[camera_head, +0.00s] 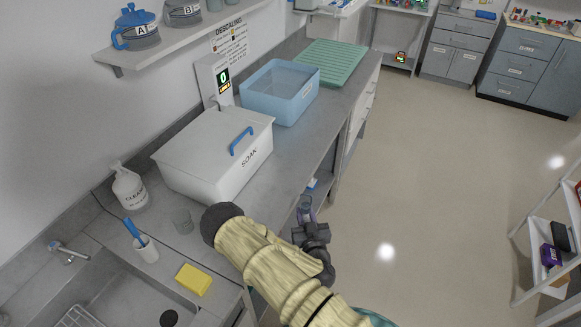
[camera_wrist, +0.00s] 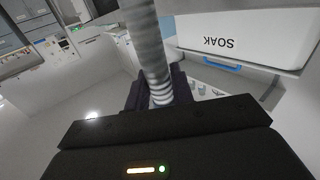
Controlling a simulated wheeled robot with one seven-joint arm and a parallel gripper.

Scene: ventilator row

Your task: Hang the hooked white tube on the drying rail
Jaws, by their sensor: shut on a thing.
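A pale grey-white ribbed tube (camera_wrist: 150,45) stands up from between the jaws of my gripper (camera_wrist: 156,92) in the wrist view. The dark jaws are shut on it near its lower visible part. The tube's upper end runs out of the picture, so I cannot see a hook. In the head view my gripper (camera_head: 306,212) is beside the counter's front edge, low and to the right of the SOAK box, partly hidden by my arm. I cannot make out the tube there. I cannot pick out a drying rail in either view.
The lidded white SOAK box (camera_head: 212,150) stands on the counter, with a blue tub (camera_head: 281,92) and green ribbed mat (camera_head: 331,60) behind. A sink (camera_head: 120,295), yellow sponge (camera_head: 193,279) and CLEAR bottle (camera_head: 129,188) are nearer. The floor (camera_head: 440,170) to the right is open.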

